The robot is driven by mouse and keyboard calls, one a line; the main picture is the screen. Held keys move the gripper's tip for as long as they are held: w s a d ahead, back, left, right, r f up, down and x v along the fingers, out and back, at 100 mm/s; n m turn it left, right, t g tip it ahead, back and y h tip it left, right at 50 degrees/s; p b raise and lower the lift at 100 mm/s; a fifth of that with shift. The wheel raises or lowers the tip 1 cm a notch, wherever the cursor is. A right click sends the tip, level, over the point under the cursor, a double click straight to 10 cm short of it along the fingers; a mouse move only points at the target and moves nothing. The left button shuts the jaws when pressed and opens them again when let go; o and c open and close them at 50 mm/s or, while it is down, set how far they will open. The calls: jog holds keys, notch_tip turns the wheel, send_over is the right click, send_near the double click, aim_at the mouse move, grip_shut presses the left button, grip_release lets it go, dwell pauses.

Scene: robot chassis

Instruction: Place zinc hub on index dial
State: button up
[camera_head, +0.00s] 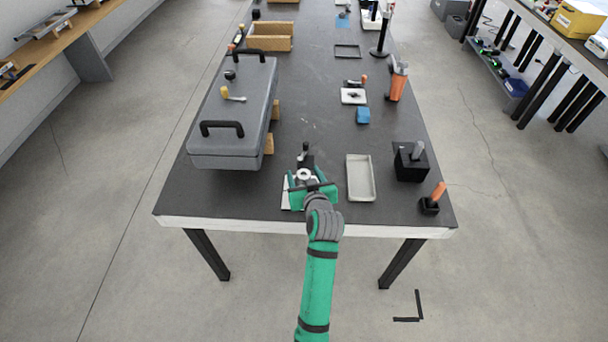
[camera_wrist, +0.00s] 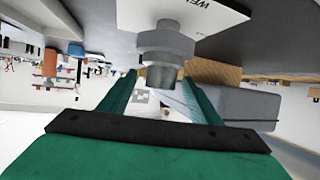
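A metallic stepped hub (camera_wrist: 163,45), which I take to be the zinc hub, stands on a white lettered card (camera_wrist: 205,14) in the wrist view, where the tabletop appears at the top. In the head view the hub (camera_head: 304,174) shows as a pale ring near the table's front edge. My green gripper (camera_head: 306,182) is around it, one finger on each side. In the wrist view the fingertips (camera_wrist: 160,79) look spread, with visible gaps beside the hub's narrow end. I cannot tell for certain which thing is the index dial; a dark fixture with a knob (camera_head: 306,157) stands just behind the hub.
A large grey case (camera_head: 235,110) with black handles lies at the left. An empty grey tray (camera_head: 360,193) is right of my gripper. A black block with a grey peg (camera_head: 411,170) and an orange-handled tool in a holder (camera_head: 431,205) stand further right.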

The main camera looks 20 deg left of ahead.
jog(key=shift+r, duration=0.15)
jog(key=v, duration=1.2)
jog(key=s+d+f+m+t+h, duration=0.1)
jog(key=s+d+f+m+h, duration=0.1)
jog(key=s+d+f, duration=0.45)
jog(key=s+d+f+m+t+h, duration=0.1)
jog(key=s+d+f+m+h, duration=0.25)
jog(key=s, duration=0.65)
jog(key=s+d+r+t, duration=0.1)
jog(key=s+d+r, duration=0.1)
jog(key=s, duration=0.7)
jog(key=s+d+r+h, duration=0.1)
jog(key=s+d+r, duration=0.1)
jog(key=s, duration=0.8)
jog(key=shift+m+t, duration=0.35)
jog(key=shift+t, duration=0.05)
jog(key=shift+s+r+h, duration=0.1)
jog(key=shift+s+h, duration=0.05)
jog(key=shift+h, duration=0.1)
